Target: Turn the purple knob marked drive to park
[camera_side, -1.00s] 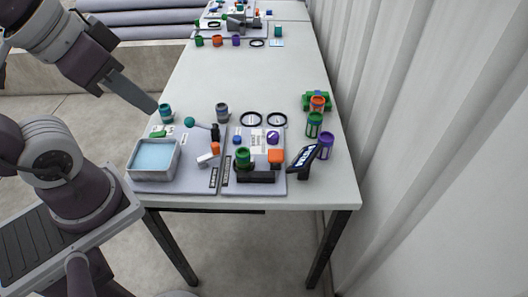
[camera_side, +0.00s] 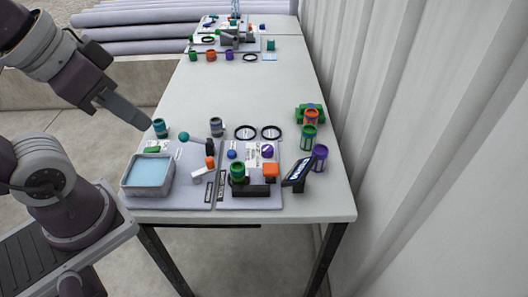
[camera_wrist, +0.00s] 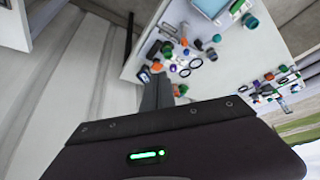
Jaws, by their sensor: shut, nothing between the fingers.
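The purple knob (camera_side: 267,151), with a white mark on its face, sits on the right grey panel (camera_side: 236,203) on the table in the side view. It stands behind the orange block and right of a white printed label. The knob's marking and its setting are too small to read. My gripper (camera_side: 147,124) is shut and empty, off the table's left edge near a teal cup, well left of the knob.
A teal cup (camera_side: 160,128) stands close to my gripper. A grey tray (camera_side: 148,190) occupies the left panel. The table's middle is clear.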

